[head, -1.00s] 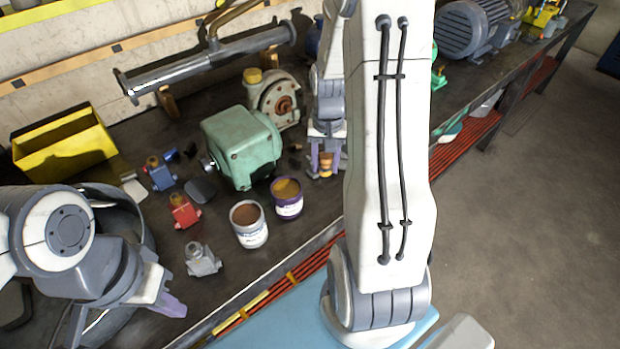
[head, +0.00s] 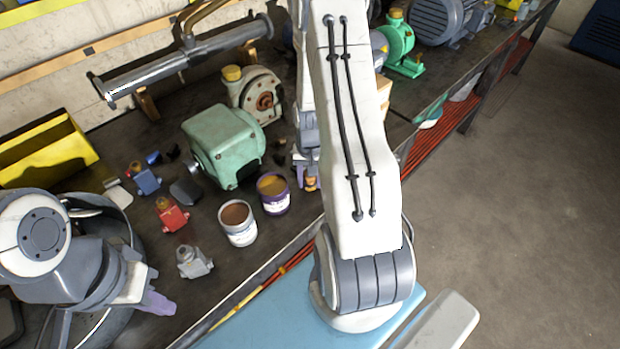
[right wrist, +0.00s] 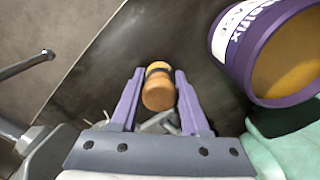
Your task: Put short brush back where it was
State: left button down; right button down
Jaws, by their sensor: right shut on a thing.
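The short brush (right wrist: 158,95), with a round orange-brown wooden end and a dark band, is held between the purple fingers of my right gripper (right wrist: 160,74). In the head view the brush (head: 310,184) shows just right of the purple can, near the bench's front edge. My right arm hides part of the area there. Its bristles are not clearly visible. My left gripper (head: 160,303) hangs at lower left, away from the brush; its finger spacing is unclear.
A purple can (head: 273,192) and a white can (head: 238,222) of paint stand near the front edge. A green motor (head: 222,145) is behind them. Small red (head: 172,214), grey (head: 193,261) and blue (head: 147,179) motors stand left. A yellow bin (head: 45,150) is further left.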

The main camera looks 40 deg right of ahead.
jog(key=shift+f, duration=0.15)
jog(key=shift+c, duration=2)
grip_release()
